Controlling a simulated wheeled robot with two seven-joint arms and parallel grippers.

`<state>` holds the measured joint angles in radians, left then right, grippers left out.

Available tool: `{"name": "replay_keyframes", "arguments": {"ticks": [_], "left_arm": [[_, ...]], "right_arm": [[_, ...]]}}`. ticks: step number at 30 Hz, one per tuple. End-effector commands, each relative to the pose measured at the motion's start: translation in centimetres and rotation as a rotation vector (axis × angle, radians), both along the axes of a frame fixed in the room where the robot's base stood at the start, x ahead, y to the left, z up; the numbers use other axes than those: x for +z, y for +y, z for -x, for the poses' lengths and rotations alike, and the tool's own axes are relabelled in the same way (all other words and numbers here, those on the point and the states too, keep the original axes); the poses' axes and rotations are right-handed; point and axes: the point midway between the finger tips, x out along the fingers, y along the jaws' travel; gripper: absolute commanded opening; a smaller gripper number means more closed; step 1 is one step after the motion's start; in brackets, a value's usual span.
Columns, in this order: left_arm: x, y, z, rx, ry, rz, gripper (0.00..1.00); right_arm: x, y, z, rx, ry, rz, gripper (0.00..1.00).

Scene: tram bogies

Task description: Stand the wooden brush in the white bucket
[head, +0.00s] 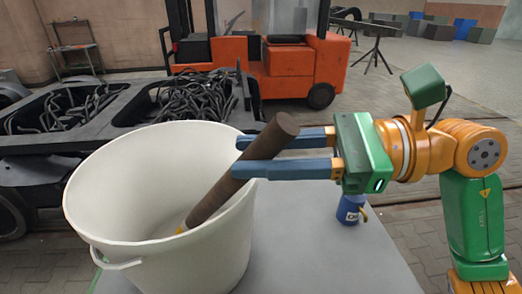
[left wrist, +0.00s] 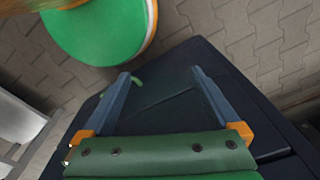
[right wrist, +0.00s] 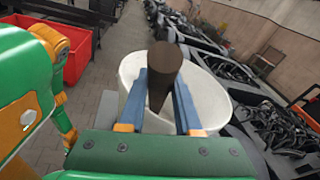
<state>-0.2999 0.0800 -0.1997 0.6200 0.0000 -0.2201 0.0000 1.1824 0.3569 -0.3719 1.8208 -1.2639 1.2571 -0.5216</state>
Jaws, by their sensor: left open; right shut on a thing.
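The white bucket (head: 105,190) stands on the grey table at the left of the head view. The wooden brush (head: 240,168) is a dark brown round handle, tilted, with its upper end to the right and its lower end inside the bucket. My right gripper (head: 240,156) is shut on the upper part of the handle, over the bucket's right rim. The right wrist view shows the handle (right wrist: 163,65) between the blue fingers, with the bucket (right wrist: 210,100) behind. Whether the lower end touches the bottom is unclear. My left gripper (left wrist: 158,75) is open and empty in the left wrist view.
The grey table (head: 310,255) has bare room right of the bucket. A small blue bottle (head: 350,208) stands behind my right gripper. Dark bogie frames (head: 125,130) with cables stand behind the bucket. An orange forklift (head: 285,65) is farther back.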

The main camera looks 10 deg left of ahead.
Motion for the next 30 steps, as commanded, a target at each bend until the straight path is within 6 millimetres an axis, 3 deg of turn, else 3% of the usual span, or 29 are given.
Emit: {"name": "replay_keyframes", "arguments": {"ticks": [4,5,8,17,20,23,30], "left_arm": [[-0.7,0.0,0.0,0.0,0.0,0.0,0.96],[-0.7,0.0,0.0,0.0,0.0,0.0,0.96],[-0.5,0.0,0.0,0.0,0.0,0.0,0.96],[-0.4,0.0,0.0,0.0,0.0,0.0,0.96],[0.7,0.0,0.0,0.0,0.0,0.0,0.96],[-0.8,0.0,0.0,-0.001,0.0,0.0,0.96],[-2.3,0.0,0.0,-0.001,0.0,0.0,0.96]], "right_arm": [[-0.6,0.0,0.0,-0.001,0.0,0.0,0.0],[-0.6,0.0,0.0,-0.001,0.0,0.0,0.35],[-0.5,0.0,0.0,0.0,0.0,0.0,0.62],[-0.4,0.0,0.0,0.0,0.0,0.0,0.62],[0.7,0.0,0.0,0.001,0.0,0.0,0.62],[0.0,-1.9,-0.3,-0.005,0.0,0.001,0.62],[0.7,-8.2,-0.6,-0.007,0.0,-0.001,0.62]]}}
